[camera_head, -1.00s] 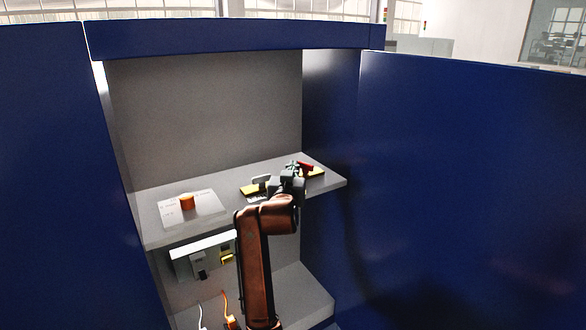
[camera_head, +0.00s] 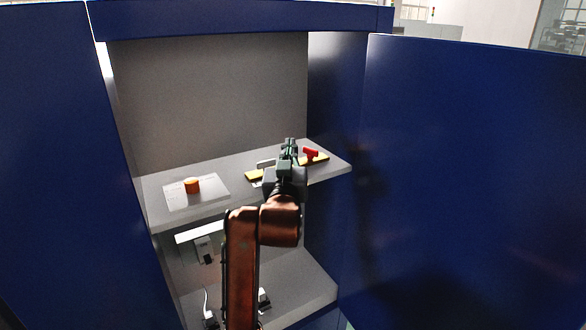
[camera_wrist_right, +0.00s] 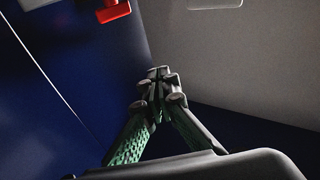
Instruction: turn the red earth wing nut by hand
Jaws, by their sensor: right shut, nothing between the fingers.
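The red wing nut (camera_head: 311,152) sits on a yellow base (camera_head: 318,160) at the right end of the grey shelf. It also shows at the top of the right wrist view (camera_wrist_right: 113,11). My right gripper (camera_head: 290,145) is over the shelf, just left of the red wing nut and apart from it. In the right wrist view its fingers (camera_wrist_right: 159,88) are together with nothing between them. The gripper covers part of the yellow base and the middle of the shelf. My left gripper is not in view.
An orange knob (camera_head: 192,186) stands on a white plate (camera_head: 215,190) at the left of the shelf. A grey handle (camera_head: 265,164) is just left of my gripper. Blue walls (camera_head: 450,180) close in both sides. Plugs with cables (camera_head: 209,315) lie on the lower shelf.

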